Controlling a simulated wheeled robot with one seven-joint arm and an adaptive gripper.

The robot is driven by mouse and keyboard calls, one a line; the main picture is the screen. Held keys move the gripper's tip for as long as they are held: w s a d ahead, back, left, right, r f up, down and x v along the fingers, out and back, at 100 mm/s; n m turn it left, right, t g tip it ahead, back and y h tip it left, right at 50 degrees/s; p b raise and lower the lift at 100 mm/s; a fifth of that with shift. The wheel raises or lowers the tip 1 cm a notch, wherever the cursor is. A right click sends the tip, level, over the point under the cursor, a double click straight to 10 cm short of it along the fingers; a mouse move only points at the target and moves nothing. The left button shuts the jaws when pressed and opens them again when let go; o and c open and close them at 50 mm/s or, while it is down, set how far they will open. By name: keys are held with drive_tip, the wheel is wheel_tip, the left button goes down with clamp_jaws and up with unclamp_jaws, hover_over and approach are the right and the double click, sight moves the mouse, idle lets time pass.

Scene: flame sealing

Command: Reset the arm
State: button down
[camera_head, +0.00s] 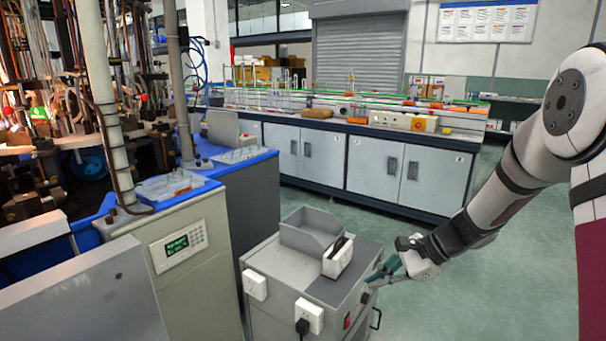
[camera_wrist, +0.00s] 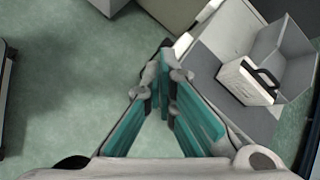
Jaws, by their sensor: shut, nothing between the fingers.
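My arm (camera_head: 470,235) reaches in from the right in the head view. My gripper (camera_head: 375,281) is at the right side of a grey machine (camera_head: 270,290), close to its upper edge. In the wrist view my gripper (camera_wrist: 166,62) has its teal fingers together at the tips with nothing seen between them. Whether the fingertips touch the machine's side, I cannot tell. A red switch (camera_head: 347,321) and a handle (camera_head: 376,318) are on the machine's right face, below the gripper.
On the machine are a grey open tray (camera_head: 312,228) and a white slotted block (camera_head: 338,258). A control cabinet (camera_head: 180,250) with a keypad stands to the left. A long bench (camera_head: 370,165) runs along the back. The green floor (camera_head: 480,300) at right is clear.

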drive_tip(key=s+a+r+n+g+h, duration=0.1)
drive_tip(key=s+a+r+n+h, duration=0.1)
drive_tip(key=s+r+n, duration=0.6)
drive_tip(key=s+a+r+n+g+h, duration=0.1)
drive_tip(key=s+a+r+n+g, duration=0.15)
drive_tip(key=s+r, duration=0.7)
drive_tip(key=s+d+f+n+t+h, duration=0.1)
drive_tip(key=s+d+n+h, duration=0.2)
drive_tip(key=s, duration=0.9)
drive_tip(key=s+d+f+n+h, duration=0.1)
drive_tip(key=s+d+n+h, duration=0.15)
drive_tip(key=s, duration=0.95)
wheel_tip(320, 180, up, 30)
drive_tip(key=d+t+p, duration=0.1)
drive_tip(key=t+p, duration=0.3)
drive_tip(key=p, duration=2.4)
drive_tip(key=shift+w+f, duration=0.25)
